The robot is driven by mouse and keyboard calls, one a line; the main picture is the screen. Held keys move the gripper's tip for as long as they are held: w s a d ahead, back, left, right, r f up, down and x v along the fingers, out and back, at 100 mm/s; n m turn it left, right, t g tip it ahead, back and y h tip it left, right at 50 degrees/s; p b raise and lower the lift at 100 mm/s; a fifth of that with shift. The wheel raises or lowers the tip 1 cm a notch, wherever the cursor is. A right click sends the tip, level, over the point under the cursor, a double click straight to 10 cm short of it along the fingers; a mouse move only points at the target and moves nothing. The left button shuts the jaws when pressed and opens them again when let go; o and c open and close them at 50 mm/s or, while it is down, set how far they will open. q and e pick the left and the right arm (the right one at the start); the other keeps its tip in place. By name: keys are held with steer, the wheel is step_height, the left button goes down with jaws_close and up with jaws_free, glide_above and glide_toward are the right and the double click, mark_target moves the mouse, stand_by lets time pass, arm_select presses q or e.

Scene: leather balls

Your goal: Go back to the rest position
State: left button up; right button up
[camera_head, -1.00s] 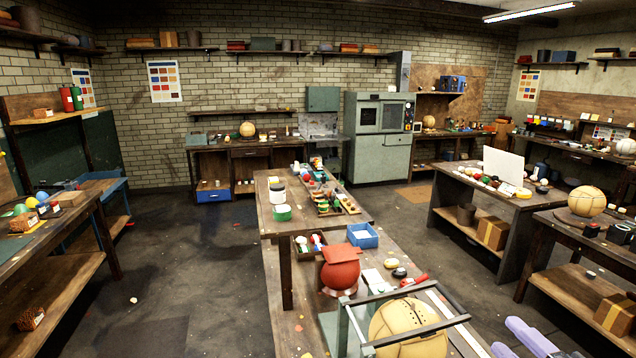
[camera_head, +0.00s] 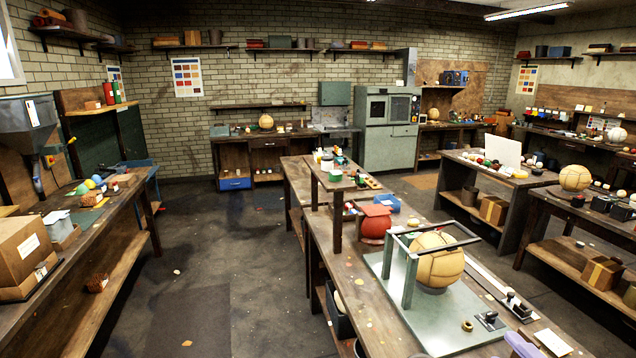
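A tan leather ball (camera_head: 437,258) rests inside a grey metal frame (camera_head: 406,285) on a pale green board (camera_head: 445,318) on the long middle bench. A lavender piece that looks like part of my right gripper (camera_head: 521,346) shows at the bottom edge, right of the board. Most of it is cut off, so its opening is hidden. No hold on anything is visible there. My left gripper is out of the picture.
The middle bench (camera_head: 375,325) fills the front right. A left workbench (camera_head: 100,215) carries a cardboard box (camera_head: 22,250). A red ball (camera_head: 376,222) sits behind the frame. Another leather ball (camera_head: 575,178) is on the right table. Floor (camera_head: 225,260) is open between the left and middle benches.

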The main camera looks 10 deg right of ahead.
steer(key=s+f+m+g+h, duration=0.2)
steer(key=f+m+g, duration=0.15)
steer(key=f, duration=0.55)
steer(key=s+f+m+g+h, duration=0.1)
steer(key=s+f+m+g, duration=0.15)
steer(key=f+m, duration=0.45)
steer(key=s+a+f+m+g+y+b, duration=0.1)
steer(key=s+a+f+m+g, duration=0.1)
steer(key=s+a+f+g, duration=0.4)
steer(key=s+a+f+m+g+y, duration=0.1)
steer(key=s+a+f+g, duration=0.1)
steer(key=s+a+f, duration=0.65)
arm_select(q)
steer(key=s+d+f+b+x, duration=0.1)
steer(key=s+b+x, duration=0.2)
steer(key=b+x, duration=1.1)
arm_select(e)
steer(key=d+f, duration=0.3)
steer(key=f, duration=1.4)
arm_select(q)
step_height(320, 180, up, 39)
steer(key=p, duration=3.9)
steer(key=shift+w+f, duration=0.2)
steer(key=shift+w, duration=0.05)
arm_select(e)
step_height(320, 180, up, 39)
steer(key=shift+s+d, duration=0.15)
steer(key=shift+s, duration=0.3)
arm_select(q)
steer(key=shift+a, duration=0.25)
